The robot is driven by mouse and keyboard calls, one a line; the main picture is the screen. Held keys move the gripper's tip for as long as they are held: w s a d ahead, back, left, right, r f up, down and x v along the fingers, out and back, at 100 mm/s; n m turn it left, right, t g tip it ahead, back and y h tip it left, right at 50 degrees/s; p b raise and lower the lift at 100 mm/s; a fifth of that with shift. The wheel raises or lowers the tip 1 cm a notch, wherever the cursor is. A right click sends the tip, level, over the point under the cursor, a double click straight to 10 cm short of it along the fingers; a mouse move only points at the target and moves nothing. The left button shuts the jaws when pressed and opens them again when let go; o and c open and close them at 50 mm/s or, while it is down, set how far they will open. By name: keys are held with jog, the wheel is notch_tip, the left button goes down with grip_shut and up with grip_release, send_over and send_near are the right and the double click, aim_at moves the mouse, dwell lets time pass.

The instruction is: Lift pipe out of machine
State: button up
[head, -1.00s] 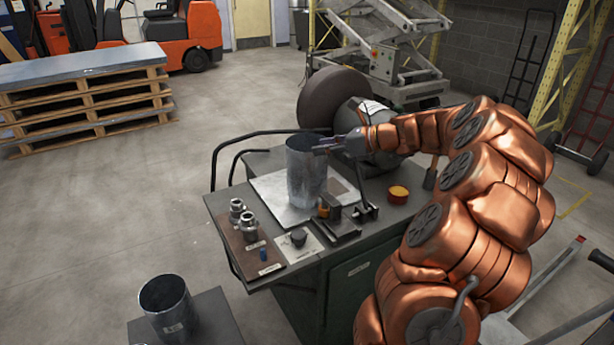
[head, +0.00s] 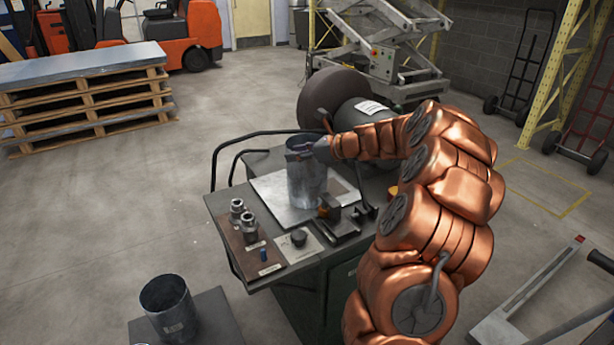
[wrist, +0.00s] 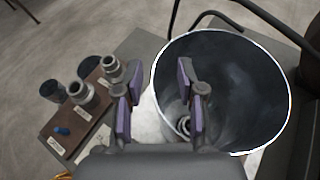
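The grey metal pipe (head: 306,188) stands upright on the pale plate of the machine (head: 272,190). In the wrist view, its open round mouth (wrist: 240,85) fills the right side. My gripper (head: 297,152) is at the pipe's top rim. In the wrist view, my gripper (wrist: 157,100) is open, its two purple-padded fingers apart. The pipe's left rim runs between them: the right finger is over the mouth, the left finger outside the wall. I cannot tell how deep the right finger reaches or whether either pad touches the wall.
A large dark disc (head: 330,95) stands behind the pipe. A second pipe (head: 168,308) stands on a separate grey stand (head: 215,318). A pallet stack (head: 85,105) is at far left; the floor between is clear.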

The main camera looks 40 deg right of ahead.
grip_shut()
dwell(0.6)
